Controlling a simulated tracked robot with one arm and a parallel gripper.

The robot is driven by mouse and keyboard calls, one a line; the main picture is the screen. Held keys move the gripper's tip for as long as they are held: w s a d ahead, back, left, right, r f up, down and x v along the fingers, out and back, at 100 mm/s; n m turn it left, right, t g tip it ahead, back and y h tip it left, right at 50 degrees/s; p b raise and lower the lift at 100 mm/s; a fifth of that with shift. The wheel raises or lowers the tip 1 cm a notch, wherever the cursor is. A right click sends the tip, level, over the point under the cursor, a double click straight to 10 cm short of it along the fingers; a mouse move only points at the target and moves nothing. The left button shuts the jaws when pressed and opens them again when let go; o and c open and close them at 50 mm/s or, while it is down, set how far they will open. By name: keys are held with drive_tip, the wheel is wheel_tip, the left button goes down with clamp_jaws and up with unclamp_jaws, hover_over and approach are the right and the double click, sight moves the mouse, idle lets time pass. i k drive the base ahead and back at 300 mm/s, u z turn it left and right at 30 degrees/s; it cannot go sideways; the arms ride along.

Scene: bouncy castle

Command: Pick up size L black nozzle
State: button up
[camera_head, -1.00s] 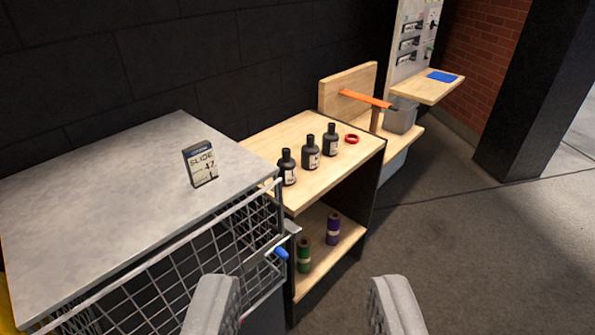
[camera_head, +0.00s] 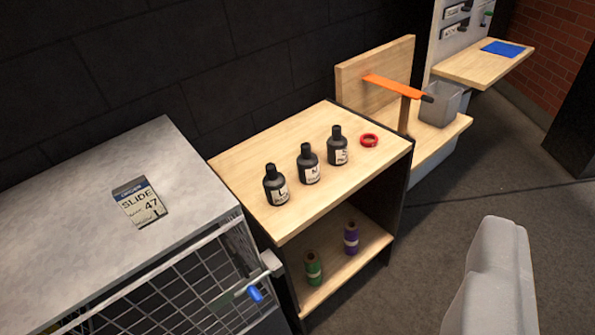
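The left, nearest one (camera_head: 275,185) has a white label that reads L. The middle nozzle (camera_head: 308,164) seems to be marked M. Only one pale grey finger of my gripper (camera_head: 492,285) shows, at the lower right, in front of the floor. It is apart from the nozzles and touches nothing visible. The other finger is not visible.
An orange bar (camera_head: 395,86) sticks out behind.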

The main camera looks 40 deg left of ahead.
sight(274, 183)
drive_tip(key=u, duration=0.35)
drive_tip(key=i, duration=0.8)
drive_tip(key=u, duration=0.75)
